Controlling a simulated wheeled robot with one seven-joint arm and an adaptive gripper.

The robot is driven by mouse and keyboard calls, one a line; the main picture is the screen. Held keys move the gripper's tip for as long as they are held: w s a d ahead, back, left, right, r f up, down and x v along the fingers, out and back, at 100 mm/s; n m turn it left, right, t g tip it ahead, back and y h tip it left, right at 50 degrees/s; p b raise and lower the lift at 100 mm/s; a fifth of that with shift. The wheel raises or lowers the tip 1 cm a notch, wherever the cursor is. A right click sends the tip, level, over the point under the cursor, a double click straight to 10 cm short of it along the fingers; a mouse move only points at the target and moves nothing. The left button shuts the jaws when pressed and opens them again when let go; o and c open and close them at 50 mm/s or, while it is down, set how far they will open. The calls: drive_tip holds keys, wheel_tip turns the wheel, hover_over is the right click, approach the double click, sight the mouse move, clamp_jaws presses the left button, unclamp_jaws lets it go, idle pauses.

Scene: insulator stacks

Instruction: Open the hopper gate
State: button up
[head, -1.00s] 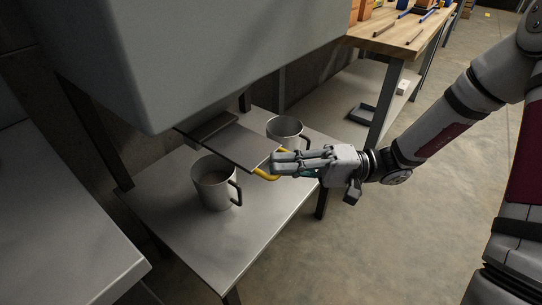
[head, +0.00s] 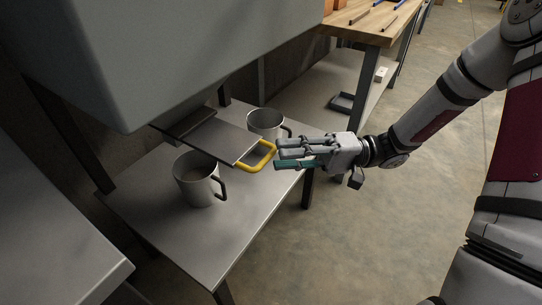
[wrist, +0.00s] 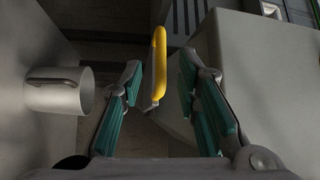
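The hopper (head: 200,50) is a large grey box at the upper left of the head view. Its gate is a flat grey plate (head: 222,138) sticking out beneath it, with a yellow loop handle (head: 262,160) at its outer end. My gripper (head: 278,153) is just right of the handle, its fingertips pointing at it. In the wrist view the teal-padded fingers are spread apart and empty. The handle (wrist: 159,60) shows ahead, in line with the gap between them. I see no finger closed on it.
A grey table under the hopper holds a mug (head: 199,180) at the front and another mug (head: 266,124) behind the plate. A wooden-topped bench (head: 365,25) stands at the back. Open floor lies right of the table.

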drive_tip(key=d+f, duration=0.1)
drive_tip(key=d, duration=0.6)
drive_tip(key=shift+w, duration=0.45)
drive_tip(key=shift+d, duration=0.1)
drive_tip(key=s+a+r+g+h, duration=0.2)
drive_tip(key=s+r+h, duration=0.1)
drive_tip(key=s+h, duration=0.3)
drive_tip(key=s+a+r+g+h, duration=0.1)
drive_tip(key=s+r+g+h, duration=0.15)
drive_tip(key=s+h, duration=0.4)
drive_tip(key=s+d+r+m+t+h, duration=0.2)
drive_tip(key=s+d+t+h, duration=0.15)
drive_tip(key=s, duration=0.35)
drive_tip(key=s+d+r+m+t+h, duration=0.1)
drive_tip(key=s+d+r+t+h, duration=0.2)
drive_tip(key=s, duration=0.4)
wheel_tip(320, 180, up, 34)
drive_tip(key=d+t+p, duration=0.1)
drive_tip(key=t+p, duration=0.3)
drive_tip(key=p, duration=2.9)
drive_tip(key=shift+f+t+p, duration=0.25)
drive_tip(key=shift+t+p, duration=0.05)
